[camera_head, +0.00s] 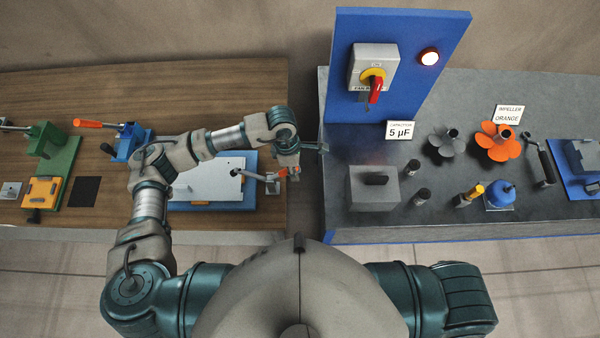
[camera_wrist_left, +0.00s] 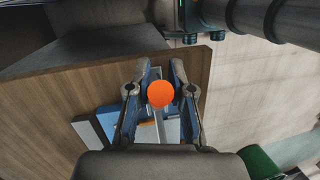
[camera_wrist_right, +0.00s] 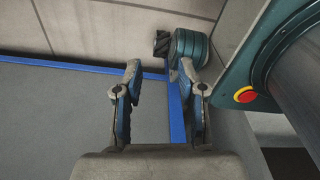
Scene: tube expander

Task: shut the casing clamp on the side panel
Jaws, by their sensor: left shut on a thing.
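The casing clamp (camera_head: 272,185) is a grey metal clamp with an orange handle (camera_head: 284,172) at the right edge of the side panel. The side panel (camera_head: 205,182) is a pale plate on a blue base (camera_head: 240,207) on the wooden table. My left gripper (camera_head: 288,158) is at the handle. In the left wrist view the gripper (camera_wrist_left: 160,90) is shut on the orange handle (camera_wrist_left: 160,93), seen end-on between its fingers. My arm hides part of the panel. My right gripper (camera_wrist_right: 160,85) is open and empty in the right wrist view, beside the grey bench.
The wooden table (camera_head: 230,85) also holds a blue clamp fixture (camera_head: 128,142) and a green fixture (camera_head: 62,150). A gap separates it from the grey bench (camera_head: 400,220), which carries a blue switch panel (camera_head: 420,50), a grey block (camera_head: 372,190) and fan-like impellers (camera_head: 497,142).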

